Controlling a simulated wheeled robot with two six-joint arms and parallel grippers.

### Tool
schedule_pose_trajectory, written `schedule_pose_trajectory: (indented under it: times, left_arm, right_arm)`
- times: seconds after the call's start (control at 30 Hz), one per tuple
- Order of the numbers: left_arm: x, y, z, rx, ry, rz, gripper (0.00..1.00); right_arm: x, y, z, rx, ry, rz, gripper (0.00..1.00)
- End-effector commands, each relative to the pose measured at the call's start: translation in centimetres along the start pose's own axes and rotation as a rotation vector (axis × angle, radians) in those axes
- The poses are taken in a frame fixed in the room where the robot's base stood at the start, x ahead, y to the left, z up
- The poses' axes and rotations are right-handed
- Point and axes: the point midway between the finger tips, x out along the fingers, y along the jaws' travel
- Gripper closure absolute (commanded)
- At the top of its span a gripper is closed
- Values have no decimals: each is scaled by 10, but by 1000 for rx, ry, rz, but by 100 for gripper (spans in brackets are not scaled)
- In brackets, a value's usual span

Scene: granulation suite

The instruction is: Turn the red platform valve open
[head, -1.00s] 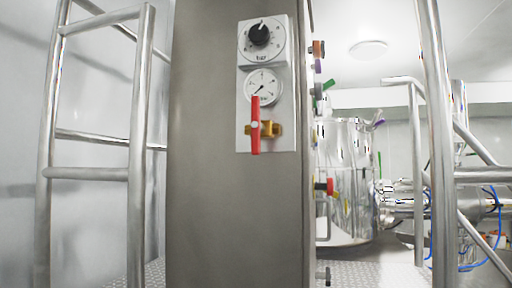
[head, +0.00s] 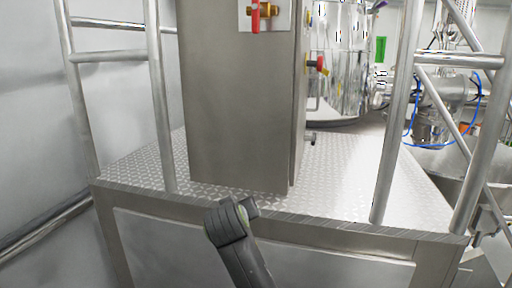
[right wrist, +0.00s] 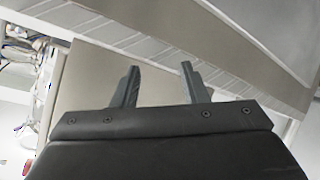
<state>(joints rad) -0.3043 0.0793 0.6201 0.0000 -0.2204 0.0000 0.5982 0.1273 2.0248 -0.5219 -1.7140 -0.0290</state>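The red valve handle (head: 255,18) is at the top edge of the head view, on the front of the steel cabinet (head: 240,110). It hangs vertically on a brass valve body (head: 271,10), and its top is cut off. A second red handle (head: 321,64) with a yellow fitting sticks out of the cabinet's right side. My right gripper (right wrist: 159,82) is open and empty in the right wrist view, apart from both handles. No handle shows in that view. My left gripper is not in view.
The cabinet stands on a raised platform with a tread-plate deck (head: 345,170). Steel rails stand at its left (head: 160,100) and right (head: 398,110). A polished vessel (head: 340,60) and blue hoses (head: 413,118) are behind. The deck before the cabinet is narrow.

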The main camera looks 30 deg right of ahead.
Motion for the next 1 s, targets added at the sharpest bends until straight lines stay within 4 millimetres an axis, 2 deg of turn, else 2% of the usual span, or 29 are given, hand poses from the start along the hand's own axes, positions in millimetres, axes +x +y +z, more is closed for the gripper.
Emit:
schedule_pose_trajectory:
  times: [0.03, 0.2, 0.37, 0.5, 0.7, 0.8, 0.9, 1.0]
  left_arm:
    - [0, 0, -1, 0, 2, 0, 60]
    - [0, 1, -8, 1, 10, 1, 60]
    - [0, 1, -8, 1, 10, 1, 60]
    - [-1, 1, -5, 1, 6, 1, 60]
    - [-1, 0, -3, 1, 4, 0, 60]
    - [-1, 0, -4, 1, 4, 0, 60]
    - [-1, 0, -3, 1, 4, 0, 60]
    - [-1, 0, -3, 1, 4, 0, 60]
  right_arm:
    - [-9, 5, -30, 19, 35, 21, 60]
    - [-48, 28, -116, 91, 129, 98, 60]
    - [-100, 56, -188, 173, 213, 167, 60]
    - [-155, 85, -242, 257, 283, 222, 60]
    - [-244, 130, -299, 388, 370, 289, 60]
    - [-282, 149, -314, 445, 401, 311, 60]
    - [-310, 163, -323, 486, 423, 326, 60]
    - [-325, 170, -327, 510, 432, 334, 60]
